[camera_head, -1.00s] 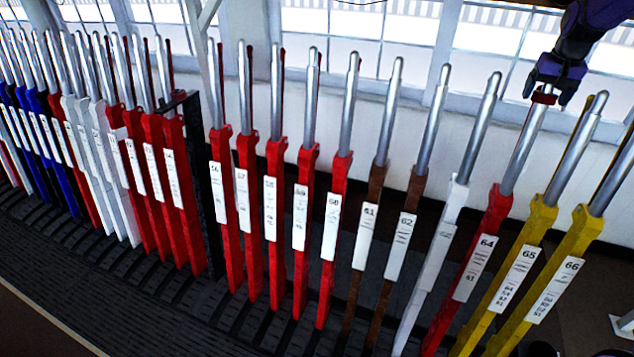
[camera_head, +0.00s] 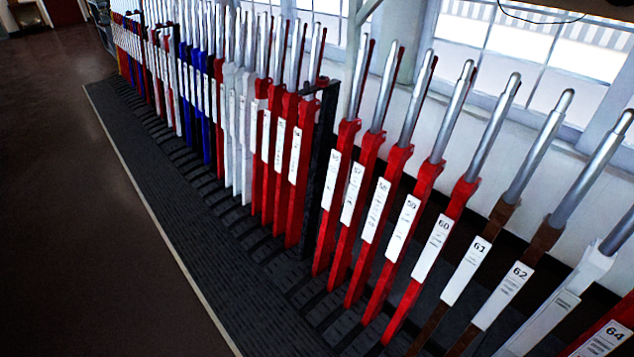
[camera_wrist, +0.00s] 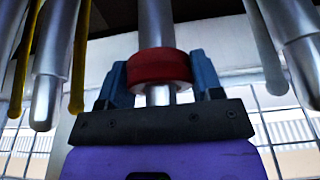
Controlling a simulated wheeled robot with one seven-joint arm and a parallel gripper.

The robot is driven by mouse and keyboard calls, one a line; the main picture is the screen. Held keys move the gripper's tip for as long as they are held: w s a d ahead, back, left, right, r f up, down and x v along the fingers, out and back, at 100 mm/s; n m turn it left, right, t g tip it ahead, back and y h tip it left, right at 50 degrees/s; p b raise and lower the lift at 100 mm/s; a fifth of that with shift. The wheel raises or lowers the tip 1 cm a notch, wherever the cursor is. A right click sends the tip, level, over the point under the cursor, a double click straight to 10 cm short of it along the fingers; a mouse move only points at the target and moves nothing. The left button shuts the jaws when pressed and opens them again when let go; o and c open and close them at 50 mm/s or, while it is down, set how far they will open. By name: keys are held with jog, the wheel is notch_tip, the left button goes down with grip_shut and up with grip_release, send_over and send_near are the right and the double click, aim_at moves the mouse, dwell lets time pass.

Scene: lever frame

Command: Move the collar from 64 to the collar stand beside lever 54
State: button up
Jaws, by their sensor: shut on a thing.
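In the wrist view, my gripper (camera_wrist: 161,80) is shut on a red collar (camera_wrist: 157,66), with one blue-grey finger on each side. The collar is around a metal lever handle (camera_wrist: 155,22), whose narrower end shows past the collar. In the head view, the red lever 64 (camera_head: 625,312) is cut off at the bottom right corner; its handle, the collar and my gripper are out of that view. Red lever 54 (camera_head: 280,185) appears to stand just left of a black upright frame (camera_head: 322,150), probably the collar stand; its label is too small to read surely.
Red levers 56 to 60 (camera_head: 428,180) and brown levers 61 and 62 (camera_head: 540,240) stand between the black frame and lever 64. Neighbouring handles (camera_wrist: 48,85) flank my gripper closely. Windows (camera_head: 560,60) are behind; open floor (camera_head: 90,230) is at left.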

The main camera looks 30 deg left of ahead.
jog(key=shift+r, duration=0.1)
jog(key=shift+w+d+r, duration=0.1)
jog(key=shift+w+r, duration=0.15)
jog(key=shift+r, duration=1.1)
jog(key=shift+w+d+r, duration=0.1)
jog(key=shift+w+r, duration=0.2)
jog(key=shift+r, duration=1.1)
jog(key=shift+w+d+r, duration=0.1)
jog(key=shift+w+r, duration=0.15)
jog(key=shift+r, duration=1.1)
jog(key=shift+a, duration=0.1)
